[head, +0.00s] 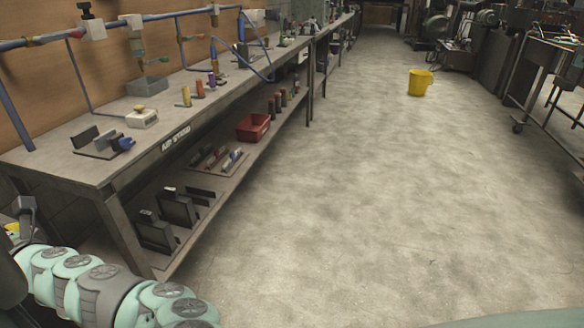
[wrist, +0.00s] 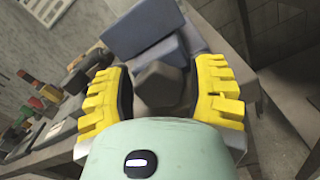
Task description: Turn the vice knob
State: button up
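The vice (head: 97,143) stands on the near end of the long workbench in the head view, with upright grey plates. A blue knob (head: 126,142) sits at its right side. In the wrist view, my gripper (wrist: 163,63) has its two yellow ribbed fingers spread wide apart. Blue-grey blocky shapes (wrist: 143,30) lie ahead of and between the fingers. I cannot tell whether they are the vice knob, or whether the fingers touch them. My arm shows at the lower left of the head view; I cannot make out its gripper clearly there.
The workbench (head: 70,135) runs along the left wall, with blue pipes above it. A small white box (head: 142,118) stands behind the vice. A red bin (head: 253,127) sits on the lower shelf. A yellow bucket (head: 420,82) stands on the otherwise open floor.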

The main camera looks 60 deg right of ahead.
jog(key=shift+o, duration=1.3)
jog(key=v, duration=1.2)
